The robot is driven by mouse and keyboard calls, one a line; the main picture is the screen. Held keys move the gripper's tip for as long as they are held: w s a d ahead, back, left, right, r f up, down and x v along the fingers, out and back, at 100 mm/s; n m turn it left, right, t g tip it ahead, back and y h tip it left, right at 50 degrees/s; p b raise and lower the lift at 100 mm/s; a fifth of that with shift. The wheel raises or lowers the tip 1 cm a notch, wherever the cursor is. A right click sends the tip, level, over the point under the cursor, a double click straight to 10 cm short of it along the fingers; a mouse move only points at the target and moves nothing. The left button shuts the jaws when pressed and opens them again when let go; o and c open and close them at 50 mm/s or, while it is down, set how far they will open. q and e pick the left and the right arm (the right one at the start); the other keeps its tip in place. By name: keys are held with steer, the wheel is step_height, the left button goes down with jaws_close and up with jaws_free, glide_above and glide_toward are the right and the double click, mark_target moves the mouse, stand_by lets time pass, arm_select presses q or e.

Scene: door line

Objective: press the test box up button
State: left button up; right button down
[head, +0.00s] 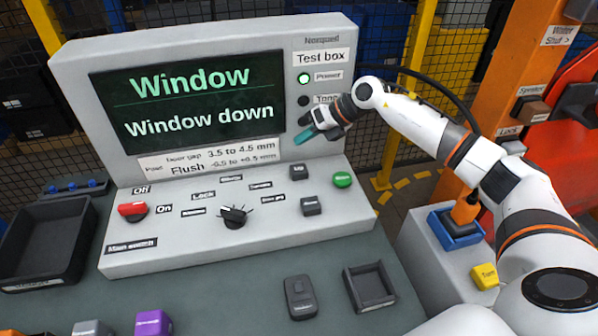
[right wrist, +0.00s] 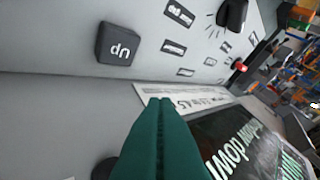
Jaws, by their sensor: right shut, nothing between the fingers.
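The test box (head: 220,250) is a light grey console with a dark screen (head: 190,105) reading "Window" and "Window down". Its up button is a small dark square key (head: 298,172) on the sloped panel; in the right wrist view the key (right wrist: 118,44) shows the label "Up". My left gripper is not in view.
The panel also holds a red main switch (head: 133,211), a black rotary knob (head: 233,216), a green button (head: 342,180) and a dark down-side key (head: 311,206). A dark tray (head: 368,286) and a handheld device (head: 299,298) lie on the bench in front. An orange post (head: 530,60) stands right.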

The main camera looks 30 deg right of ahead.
steer(key=b, duration=0.3)
glide_above(292, 167)
steer(key=s+d, duration=0.2)
steer(key=f, duration=0.5)
steer(key=shift+s+d+f, duration=0.1)
steer(key=shift+d+f, duration=0.1)
steer(key=shift+f, duration=0.05)
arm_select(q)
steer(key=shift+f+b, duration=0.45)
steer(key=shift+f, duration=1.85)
arm_select(e)
steer(key=shift+f, duration=0.6)
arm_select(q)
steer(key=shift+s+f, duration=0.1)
arm_select(e)
steer(key=shift+f, duration=0.1)
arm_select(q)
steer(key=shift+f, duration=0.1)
arm_select(e)
steer(key=shift+f, duration=0.3)
